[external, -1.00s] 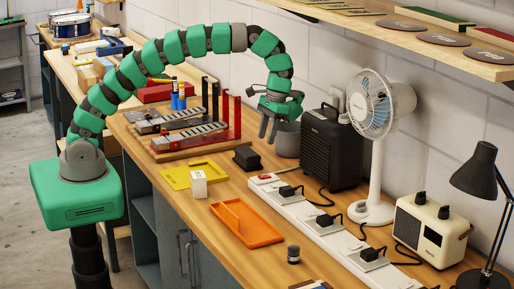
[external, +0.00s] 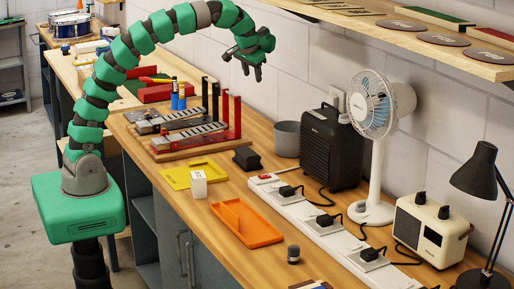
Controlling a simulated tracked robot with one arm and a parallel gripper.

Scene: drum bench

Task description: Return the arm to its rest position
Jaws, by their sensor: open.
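My gripper (external: 252,68) is open and empty. It hangs in the air above the back of the bench, in front of the grey block wall.
A wooden shelf (external: 440,55) juts from the wall at the upper right. Upright red and black posts (external: 232,115) stand below my gripper. A black heater (external: 331,147), white fan (external: 372,110), power strip (external: 295,207) and orange tray (external: 262,238) occupy the bench.

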